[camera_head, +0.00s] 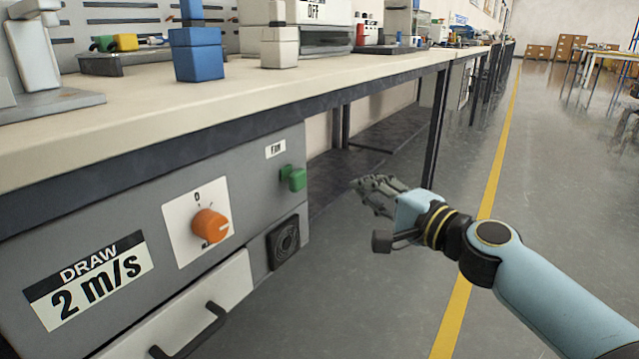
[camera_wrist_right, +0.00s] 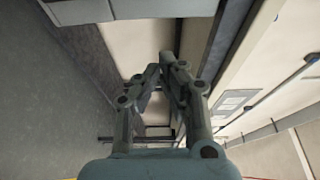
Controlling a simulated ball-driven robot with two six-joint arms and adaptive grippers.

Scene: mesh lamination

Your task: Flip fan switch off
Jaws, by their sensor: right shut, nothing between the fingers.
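The fan switch (camera_head: 293,178) is a green switch on the grey panel (camera_head: 262,208) under the bench. A small white label reading FAN (camera_head: 275,149) sits just above it. My right gripper (camera_head: 360,185) is in the head view, to the right of the switch and apart from it, over the aisle beside the bench. Its fingers are shut and empty. In the right wrist view the gripper (camera_wrist_right: 163,60) has its fingertips close together with nothing held. The switch cannot be made out in the wrist view. My left gripper is out of view.
An orange knob (camera_head: 210,226) sits left of the switch, with a sign reading DRAW 2 m/s (camera_head: 88,281) further left. A drawer handle (camera_head: 190,332) sticks out below. The bench top (camera_head: 120,112) overhangs the panel, and a dark bench leg (camera_head: 436,130) stands behind my gripper.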

